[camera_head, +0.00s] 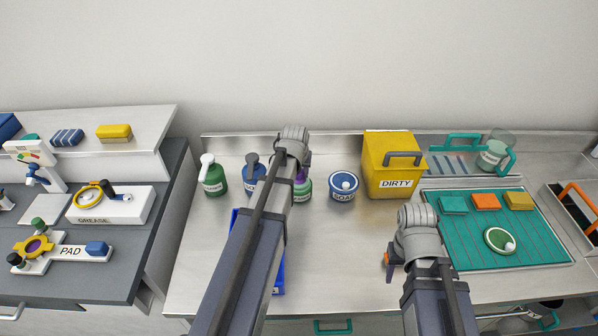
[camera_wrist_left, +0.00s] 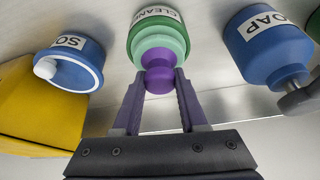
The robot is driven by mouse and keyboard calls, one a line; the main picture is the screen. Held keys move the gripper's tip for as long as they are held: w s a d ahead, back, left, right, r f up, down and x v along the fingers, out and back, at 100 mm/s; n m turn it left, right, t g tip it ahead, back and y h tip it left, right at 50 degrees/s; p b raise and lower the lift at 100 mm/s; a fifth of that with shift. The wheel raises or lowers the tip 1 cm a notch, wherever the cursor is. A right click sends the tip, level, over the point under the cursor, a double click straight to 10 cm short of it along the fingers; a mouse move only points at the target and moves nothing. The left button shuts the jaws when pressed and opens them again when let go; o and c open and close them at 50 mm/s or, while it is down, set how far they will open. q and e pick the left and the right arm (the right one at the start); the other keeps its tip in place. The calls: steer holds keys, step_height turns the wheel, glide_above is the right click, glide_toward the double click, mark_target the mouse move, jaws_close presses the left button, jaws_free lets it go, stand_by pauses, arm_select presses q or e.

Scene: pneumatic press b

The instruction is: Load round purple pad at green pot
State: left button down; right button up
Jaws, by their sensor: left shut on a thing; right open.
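The green pot (camera_head: 303,190), labelled CLEANER, stands on the steel counter, partly hidden by my left arm in the head view. In the left wrist view the pot (camera_wrist_left: 157,32) has a pale green stepped collar and a round purple knob (camera_wrist_left: 158,79). My left gripper (camera_wrist_left: 159,84) is shut on this knob, one purple finger on each side. A round purple pad (camera_head: 37,246) shows inside a yellow ring on the PAD stand at the left. My right gripper (camera_head: 389,266) is open over the counter, left of the teal mat; its fingers are partly hidden.
A green bottle (camera_head: 214,178) and a blue bottle (camera_head: 252,172) stand left of the pot; a blue SOAP pot (camera_head: 343,187) and yellow DIRTY bin (camera_head: 391,167) stand right. A blue tray (camera_head: 279,277) lies under my left arm. The teal mat (camera_head: 470,243) holds coloured blocks.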

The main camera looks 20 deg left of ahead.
arm_select(q)
steer(key=shift+r+p, duration=2.8)
steer(key=shift+r, duration=0.35)
steer(key=shift+f, duration=0.1)
